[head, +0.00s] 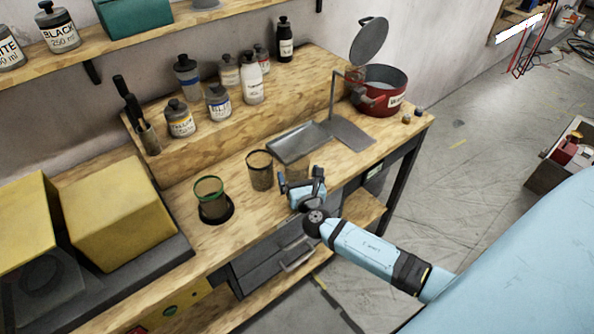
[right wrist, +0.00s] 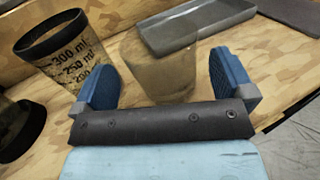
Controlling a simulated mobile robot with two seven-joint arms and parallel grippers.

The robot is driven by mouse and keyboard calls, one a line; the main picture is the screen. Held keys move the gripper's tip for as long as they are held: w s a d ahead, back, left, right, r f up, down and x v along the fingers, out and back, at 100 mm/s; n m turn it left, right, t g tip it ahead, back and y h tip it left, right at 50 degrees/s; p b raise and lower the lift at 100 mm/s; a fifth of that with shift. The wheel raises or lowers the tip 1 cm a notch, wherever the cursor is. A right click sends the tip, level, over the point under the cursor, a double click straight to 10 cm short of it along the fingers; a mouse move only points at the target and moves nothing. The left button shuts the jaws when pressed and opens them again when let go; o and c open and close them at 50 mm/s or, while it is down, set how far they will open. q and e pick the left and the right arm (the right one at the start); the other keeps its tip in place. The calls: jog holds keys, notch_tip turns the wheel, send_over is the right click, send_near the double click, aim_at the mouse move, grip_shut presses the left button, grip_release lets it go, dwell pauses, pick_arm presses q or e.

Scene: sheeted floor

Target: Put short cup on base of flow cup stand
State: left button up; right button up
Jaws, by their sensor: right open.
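A short, see-through cup (head: 297,168) stands on the wooden bench, just beyond my right gripper (head: 301,180). In the right wrist view the clear cup (right wrist: 158,68) appears between the two blue fingers of my right gripper (right wrist: 165,82). The fingers are spread with visible gaps on both sides of the cup. The flow cup stand has a thin upright post and a flat grey base (head: 352,134), which looks bare. This base lies behind and to the right of the cup. Part of a grey plate (right wrist: 296,12) shows at the top right of the wrist view. My left gripper is not visible.
A dark-rimmed measuring cup (head: 260,172) stands left of the clear cup. A green-rimmed cup (head: 209,189) sits farther left, at a dark ring. A grey tray (head: 298,142) lies behind the clear cup. A red pot (head: 382,92) stands behind the stand, with several bottles on the raised shelf.

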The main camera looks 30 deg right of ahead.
aim_at(294, 160)
jog(key=x, duration=0.3)
jog(key=shift+w+d+f, duration=0.1)
jog(key=shift+w+d, duration=0.05)
jog(key=shift+w, duration=0.05)
jog(key=shift+s, duration=0.1)
jog(key=shift+c, duration=0.2)
jog(key=c, duration=1)
